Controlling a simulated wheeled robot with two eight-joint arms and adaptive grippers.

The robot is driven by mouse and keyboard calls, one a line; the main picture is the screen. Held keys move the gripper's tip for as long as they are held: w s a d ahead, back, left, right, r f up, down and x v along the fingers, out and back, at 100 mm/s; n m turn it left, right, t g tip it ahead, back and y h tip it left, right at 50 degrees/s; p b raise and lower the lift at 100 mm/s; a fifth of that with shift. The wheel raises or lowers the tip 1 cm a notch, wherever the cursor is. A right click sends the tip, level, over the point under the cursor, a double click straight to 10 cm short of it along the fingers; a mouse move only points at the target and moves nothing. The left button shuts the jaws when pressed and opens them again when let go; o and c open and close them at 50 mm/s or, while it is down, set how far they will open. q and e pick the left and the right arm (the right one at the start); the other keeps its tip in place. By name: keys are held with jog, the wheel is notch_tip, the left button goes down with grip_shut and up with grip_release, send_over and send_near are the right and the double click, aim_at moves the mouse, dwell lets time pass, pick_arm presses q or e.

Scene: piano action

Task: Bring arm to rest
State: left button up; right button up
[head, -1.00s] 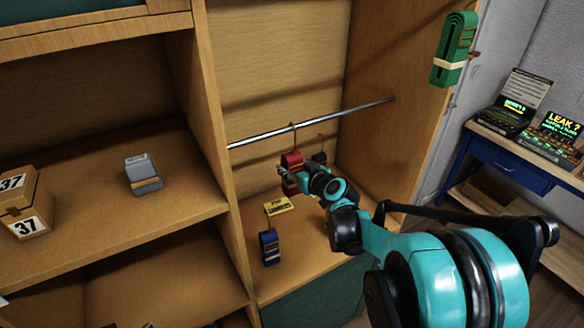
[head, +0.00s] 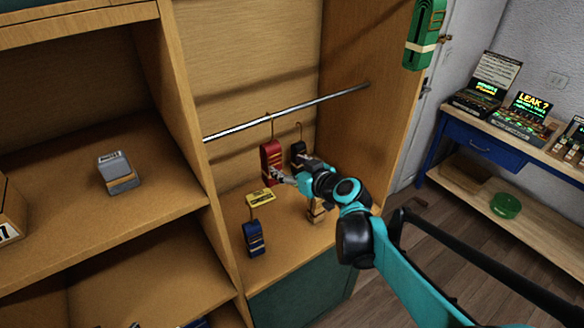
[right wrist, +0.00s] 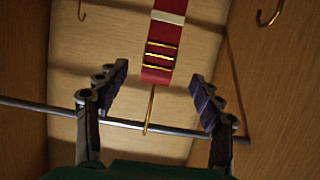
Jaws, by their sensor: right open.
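My right gripper (head: 284,178) is open beside the lower end of a red banded item (head: 271,158), which hangs by a hook from the metal rod (head: 300,112). In the right wrist view the red item (right wrist: 162,45) shows between the spread fingers of the right gripper (right wrist: 160,90), with clear gaps on both sides. A black item (head: 298,152) hangs on the rod to the right of the red one, just above my right gripper. My right arm reaches in from the lower right. My left gripper is out of view.
A blue item (head: 254,238) and a yellow card (head: 260,198) are in the same bay. A tan item (head: 317,210) is partly hidden by my arm. A green item (head: 425,35) hangs on the cabinet's side panel. A grey item (head: 118,174) sits on the left shelf.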

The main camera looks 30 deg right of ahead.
jog(key=s+a+f+g+y+b, duration=0.1)
jog(key=s+a+f+g+b, duration=0.3)
jog(key=s+a+f+b, duration=0.65)
jog(key=s+a+f+g+h+b, duration=0.1)
jog(key=s+a+f+g+h, duration=0.1)
jog(key=s+f, duration=0.6)
notch_tip(320, 180, down, 3)
jog(key=shift+a+r+m+g, duration=0.1)
jog(key=shift+a+m+g, duration=0.3)
jog(key=shift+a+g, duration=0.35)
jog(key=shift+a+t, duration=0.1)
jog(key=shift+t, duration=0.15)
dwell(0.9)
